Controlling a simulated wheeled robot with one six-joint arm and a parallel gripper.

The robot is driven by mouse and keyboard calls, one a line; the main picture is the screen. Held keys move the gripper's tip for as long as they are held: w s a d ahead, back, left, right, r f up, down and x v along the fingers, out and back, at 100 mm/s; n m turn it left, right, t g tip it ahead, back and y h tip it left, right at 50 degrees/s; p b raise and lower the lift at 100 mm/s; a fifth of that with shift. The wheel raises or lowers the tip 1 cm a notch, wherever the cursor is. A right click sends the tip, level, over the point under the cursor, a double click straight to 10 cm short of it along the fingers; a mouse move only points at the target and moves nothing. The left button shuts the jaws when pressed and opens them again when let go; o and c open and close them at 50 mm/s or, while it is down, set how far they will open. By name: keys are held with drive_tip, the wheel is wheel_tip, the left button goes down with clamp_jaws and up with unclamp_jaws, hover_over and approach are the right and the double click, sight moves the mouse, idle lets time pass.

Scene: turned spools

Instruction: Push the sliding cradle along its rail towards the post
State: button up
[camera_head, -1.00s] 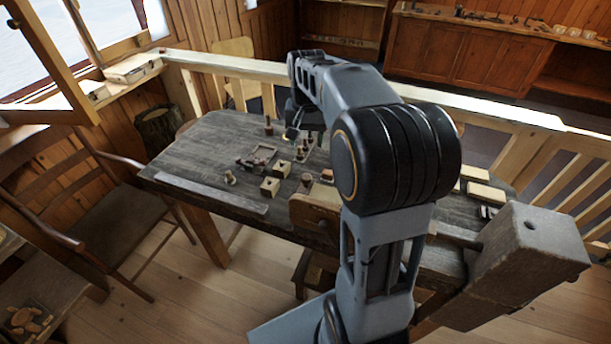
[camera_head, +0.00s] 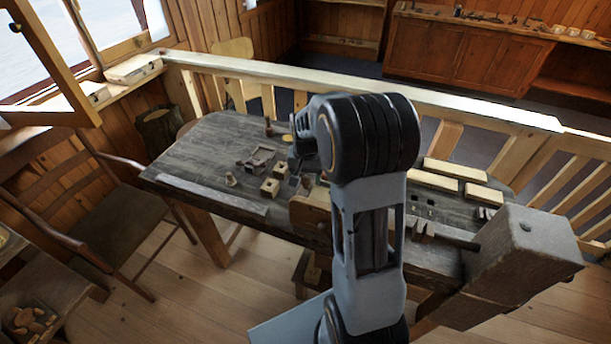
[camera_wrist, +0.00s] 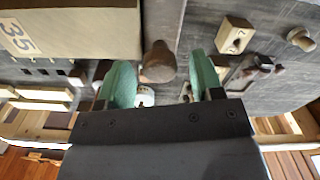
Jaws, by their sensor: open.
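My gripper (camera_wrist: 159,63) shows its two green fingers apart in the wrist view. A brown turned wooden piece with a rounded end (camera_wrist: 158,64) shows between the fingers, with no clear contact. A small pale piece (camera_wrist: 145,97) shows beyond it, partly hidden by the gripper body. I cannot tell for sure which pieces are the sliding cradle, its rail and the post. In the head view my arm hides much of the middle of the table.
A large pale box marked 35 (camera_wrist: 70,28) stands close beside the fingers. A holed wooden block (camera_wrist: 235,35) and a knobbed peg (camera_wrist: 301,39) lie on the other side. The worktable (camera_head: 200,150) is clear at its far left. Pale bars (camera_head: 434,181) lie at right.

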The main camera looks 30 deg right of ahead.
idle(0.3)
clamp_jaws()
idle(0.4)
